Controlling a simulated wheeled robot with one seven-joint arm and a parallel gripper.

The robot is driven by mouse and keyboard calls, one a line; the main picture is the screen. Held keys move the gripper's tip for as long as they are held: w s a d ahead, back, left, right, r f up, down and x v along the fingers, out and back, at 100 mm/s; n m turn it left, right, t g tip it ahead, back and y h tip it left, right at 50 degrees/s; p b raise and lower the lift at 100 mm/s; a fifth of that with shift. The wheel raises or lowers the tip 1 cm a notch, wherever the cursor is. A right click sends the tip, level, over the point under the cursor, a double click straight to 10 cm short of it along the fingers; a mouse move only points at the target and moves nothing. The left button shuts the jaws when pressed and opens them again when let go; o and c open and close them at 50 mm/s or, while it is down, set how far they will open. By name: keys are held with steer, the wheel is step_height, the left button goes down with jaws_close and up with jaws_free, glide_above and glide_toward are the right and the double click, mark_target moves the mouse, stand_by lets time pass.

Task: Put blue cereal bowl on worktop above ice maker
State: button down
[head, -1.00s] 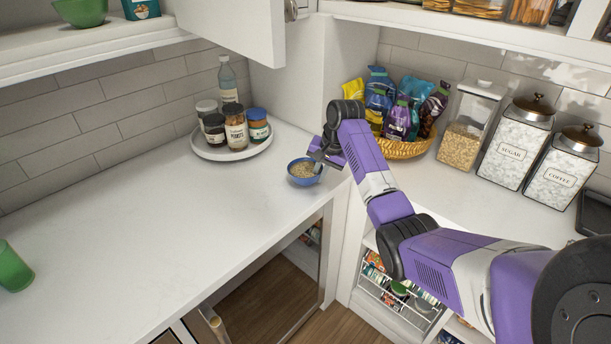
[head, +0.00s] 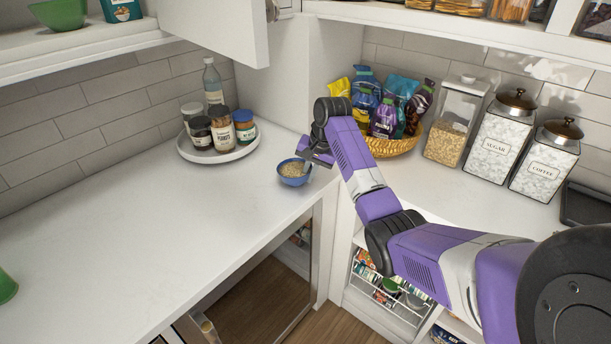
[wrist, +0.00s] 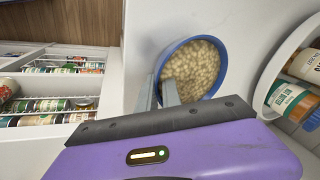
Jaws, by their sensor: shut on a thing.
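The blue cereal bowl (head: 294,181), filled with beige cereal, is at the front edge of the white worktop (head: 150,220), near the inner corner. My gripper (head: 308,162) is shut on the bowl's right rim in the head view. In the wrist view the bowl (wrist: 218,62) is just beyond the fingers (wrist: 170,95), which pinch its rim. The bowl looks level, and I cannot tell whether its base touches the worktop. An open-fronted bay (head: 265,300) lies under the worktop; I cannot make out an ice maker.
A round tray (head: 190,155) with jars and a bottle stands behind the bowl. A wicker basket (head: 395,149) of bags and several canisters (head: 500,130) stand right. An open cabinet door (head: 225,30) hangs above. The worktop's left middle is clear.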

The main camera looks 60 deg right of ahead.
step_height(320, 180, up, 20)
steer(key=p, duration=0.2)
steer(key=shift+w+f+p, duration=0.2)
steer(key=shift+w+p, duration=0.05)
steer(key=shift+p, duration=0.15)
